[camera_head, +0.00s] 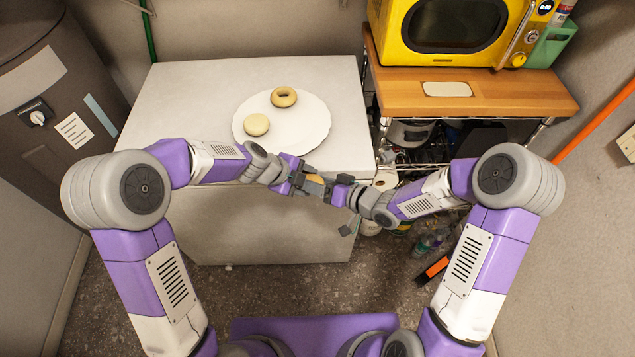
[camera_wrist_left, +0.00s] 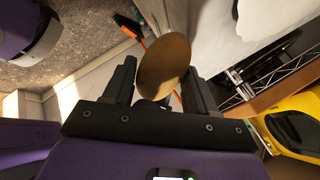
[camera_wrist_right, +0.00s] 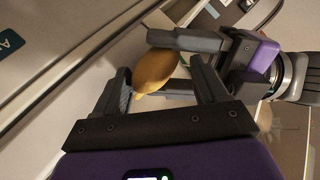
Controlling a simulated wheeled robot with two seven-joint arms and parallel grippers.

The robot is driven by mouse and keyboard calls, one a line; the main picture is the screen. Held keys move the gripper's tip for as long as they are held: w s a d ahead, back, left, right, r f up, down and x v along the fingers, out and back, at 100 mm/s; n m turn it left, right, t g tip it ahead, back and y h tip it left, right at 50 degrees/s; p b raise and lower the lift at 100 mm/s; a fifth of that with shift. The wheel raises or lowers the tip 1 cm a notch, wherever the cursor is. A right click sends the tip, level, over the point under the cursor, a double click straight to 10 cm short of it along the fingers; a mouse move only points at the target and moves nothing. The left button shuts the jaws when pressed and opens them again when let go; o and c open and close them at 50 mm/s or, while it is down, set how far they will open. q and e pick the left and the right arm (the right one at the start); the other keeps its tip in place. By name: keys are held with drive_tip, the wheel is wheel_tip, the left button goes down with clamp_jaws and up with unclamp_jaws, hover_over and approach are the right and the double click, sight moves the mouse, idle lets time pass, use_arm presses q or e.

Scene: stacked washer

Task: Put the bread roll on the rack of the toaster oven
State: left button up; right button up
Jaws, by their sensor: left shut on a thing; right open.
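The bread roll (camera_head: 314,179), golden brown, is held between the fingers of my left gripper (camera_head: 309,181), above the front edge of the white counter. It also shows in the left wrist view (camera_wrist_left: 163,66) as a round, brown face. In the right wrist view the roll (camera_wrist_right: 155,68) is clasped by the left gripper's fingers. My right gripper (camera_head: 333,190) is open and faces the left one; its fingers stand close around the roll's near end, and I cannot tell whether they touch it. A yellow oven-like appliance (camera_head: 452,25) with a dark window stands at upper right, its front closed. No rack is visible inside.
A white plate (camera_head: 306,122) with a ring-shaped roll (camera_head: 283,97) and a pale round bun (camera_head: 256,125) lies on the white counter (camera_head: 190,90). The yellow appliance rests on a wooden shelf top (camera_head: 510,95) over a wire rack with clutter. A green container (camera_head: 552,45) stands beside it.

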drive_tip(key=c, duration=0.7)
use_arm(q)
drive_tip(key=o, duration=0.9)
use_arm(e)
drive_tip(key=shift+a, duration=0.1)
drive_tip(key=c, duration=0.3)
use_arm(q)
drive_tip(key=shift+o, duration=1.2)
use_arm(e)
drive_tip(key=shift+c, duration=0.2)
